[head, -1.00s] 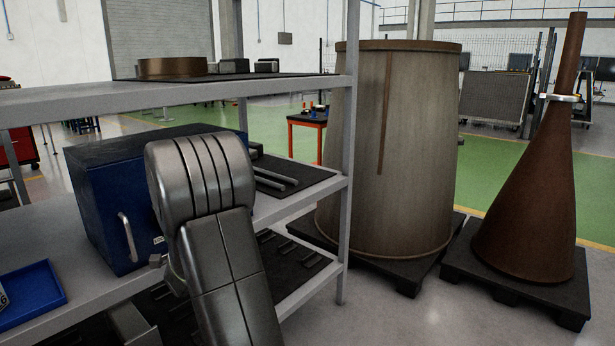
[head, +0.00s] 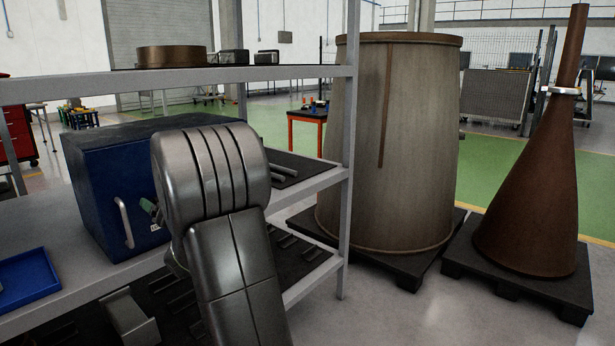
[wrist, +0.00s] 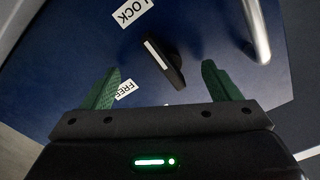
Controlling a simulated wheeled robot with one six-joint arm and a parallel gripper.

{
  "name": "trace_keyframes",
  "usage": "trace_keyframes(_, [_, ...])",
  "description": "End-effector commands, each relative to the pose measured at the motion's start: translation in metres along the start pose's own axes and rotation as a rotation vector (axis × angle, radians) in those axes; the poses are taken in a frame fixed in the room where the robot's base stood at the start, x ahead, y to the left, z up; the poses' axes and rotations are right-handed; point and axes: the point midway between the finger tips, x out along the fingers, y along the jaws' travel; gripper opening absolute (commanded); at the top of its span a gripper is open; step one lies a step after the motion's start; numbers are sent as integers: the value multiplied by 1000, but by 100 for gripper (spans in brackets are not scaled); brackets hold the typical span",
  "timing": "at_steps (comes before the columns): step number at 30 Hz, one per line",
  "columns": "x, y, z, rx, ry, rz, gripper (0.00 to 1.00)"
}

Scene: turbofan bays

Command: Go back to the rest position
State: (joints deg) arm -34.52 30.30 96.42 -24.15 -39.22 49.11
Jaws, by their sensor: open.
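My gripper (wrist: 160,85) shows in the wrist view with its two green fingers apart and nothing between them. It faces the blue cabinet (wrist: 60,60), which has a small dark latch lever (wrist: 165,65), a "LOCK" label (wrist: 132,12), a partly covered second label (wrist: 126,88) and a metal handle (wrist: 256,30). Whether the fingers touch the cabinet I cannot tell. In the head view the blue cabinet (head: 95,200) stands shut on the shelf, and my grey arm hides its right part and most of my gripper.
The metal shelf rack (head: 180,78) has a brown ring (head: 171,56) on its upper level and a blue tray (head: 28,278) at lower left. A large grey cone (head: 410,150) and a brown cone (head: 535,200) stand on dark pallets at right. Green floor lies behind.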

Motion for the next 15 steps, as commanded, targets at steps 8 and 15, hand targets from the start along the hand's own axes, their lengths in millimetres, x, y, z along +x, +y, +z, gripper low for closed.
trace_keyframes(8, [0,1,0,-266,3,-1,83])
trace_keyframes(15, [0,-1,-3,-451,3,0,83])
